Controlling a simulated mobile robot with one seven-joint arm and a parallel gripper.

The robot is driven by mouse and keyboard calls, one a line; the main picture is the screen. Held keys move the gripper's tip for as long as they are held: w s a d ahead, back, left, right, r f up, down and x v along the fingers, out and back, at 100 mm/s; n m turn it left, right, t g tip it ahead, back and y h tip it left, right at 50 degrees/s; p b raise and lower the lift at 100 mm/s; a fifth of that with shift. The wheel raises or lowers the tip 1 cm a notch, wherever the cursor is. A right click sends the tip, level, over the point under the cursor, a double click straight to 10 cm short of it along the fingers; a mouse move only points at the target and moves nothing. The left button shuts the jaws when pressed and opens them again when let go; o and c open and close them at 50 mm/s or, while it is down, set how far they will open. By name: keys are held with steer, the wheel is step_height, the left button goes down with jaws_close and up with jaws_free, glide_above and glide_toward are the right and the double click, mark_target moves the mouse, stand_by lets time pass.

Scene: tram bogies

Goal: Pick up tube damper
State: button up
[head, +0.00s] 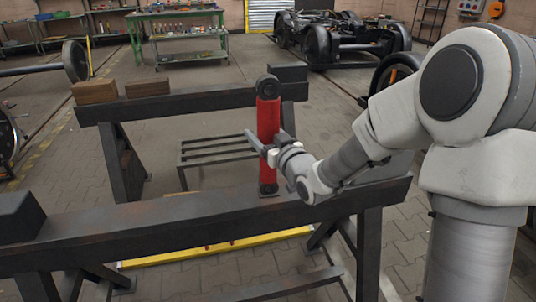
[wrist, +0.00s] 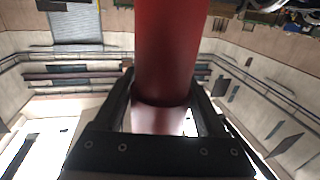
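The tube damper (head: 268,125) is a red cylinder with dark eyes at its ends. In the head view it spans from the front trestle beam toward the back one, its lower end over the front beam. My gripper (head: 267,143) is at its middle, with a finger on either side. In the wrist view the red tube (wrist: 168,50) runs down between the two dark fingers of my gripper (wrist: 165,85). The fingers are close to its sides; whether they press on it cannot be told.
The front beam (head: 130,230) and back beam (head: 185,103) belong to dark trestles. Wooden blocks (head: 95,91) rest at the back left. A slatted rack (head: 215,150) is low between the trestles. A green workbench (head: 175,22) and a bogie (head: 340,38) stand farther back.

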jaws_close()
steer(key=shift+r, duration=0.2)
steer(key=shift+r, duration=0.1)
